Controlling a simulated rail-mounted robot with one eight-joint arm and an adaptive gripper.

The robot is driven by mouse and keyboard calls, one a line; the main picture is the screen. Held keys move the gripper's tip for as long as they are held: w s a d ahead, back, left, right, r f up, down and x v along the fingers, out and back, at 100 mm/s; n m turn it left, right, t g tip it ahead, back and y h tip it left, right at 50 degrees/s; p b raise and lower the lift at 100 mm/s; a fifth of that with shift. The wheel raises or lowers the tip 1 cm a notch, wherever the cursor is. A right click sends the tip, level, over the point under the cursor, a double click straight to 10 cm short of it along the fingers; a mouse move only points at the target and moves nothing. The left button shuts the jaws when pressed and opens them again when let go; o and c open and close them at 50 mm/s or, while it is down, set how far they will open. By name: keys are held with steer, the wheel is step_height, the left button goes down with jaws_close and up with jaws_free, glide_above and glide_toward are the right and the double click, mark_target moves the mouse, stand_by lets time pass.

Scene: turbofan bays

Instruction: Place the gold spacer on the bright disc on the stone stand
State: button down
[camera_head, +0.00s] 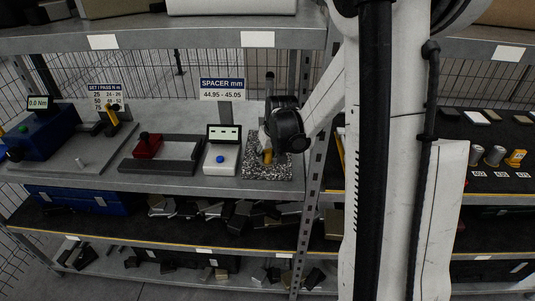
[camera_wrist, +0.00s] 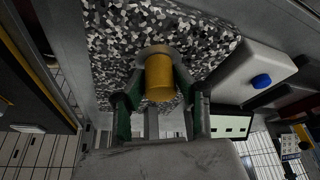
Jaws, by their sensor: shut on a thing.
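The gold spacer (camera_wrist: 160,84) is a short yellow cylinder between the two fingers of my gripper (camera_wrist: 161,80) in the wrist view. The fingers, with green sides, are shut on it. A small yellow piece of the spacer (camera_head: 267,157) shows under my gripper (camera_head: 266,150) in the head view. The speckled black-and-white stone stand (camera_wrist: 108,40) is right beyond the spacer; it also shows in the head view (camera_head: 257,173). A pale rim of the bright disc (camera_wrist: 152,49) shows at the spacer's far end. I cannot tell whether spacer and disc touch.
A white gauge box with a blue button (camera_head: 220,160) and display stands just left of the stand. A grey fixture with a red block (camera_head: 148,146) is farther left. A shelf upright (camera_head: 312,165) is close on the right. A thin post (camera_head: 269,85) rises behind the stand.

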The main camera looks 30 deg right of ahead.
steer(key=shift+f, duration=0.15)
steer(key=c, duration=1.3)
jaws_free()
steer(key=shift+r, duration=0.35)
steer(key=d+v, duration=0.1)
steer(key=v, duration=1.1)
steer(key=s+a+r+t, duration=0.1)
steer(key=s+a, duration=0.5)
steer(key=s+a+r+n+t, duration=0.1)
steer(key=s+a+r, duration=0.1)
steer(key=s+a, duration=0.4)
steer(key=s+a+r, duration=0.2)
steer(key=s+a, duration=0.4)
steer(key=s, duration=0.2)
steer(key=shift+s+a+r+t+y, duration=0.1)
steer(key=shift+s+r+t+y, duration=0.1)
steer(key=shift+t+y, duration=0.15)
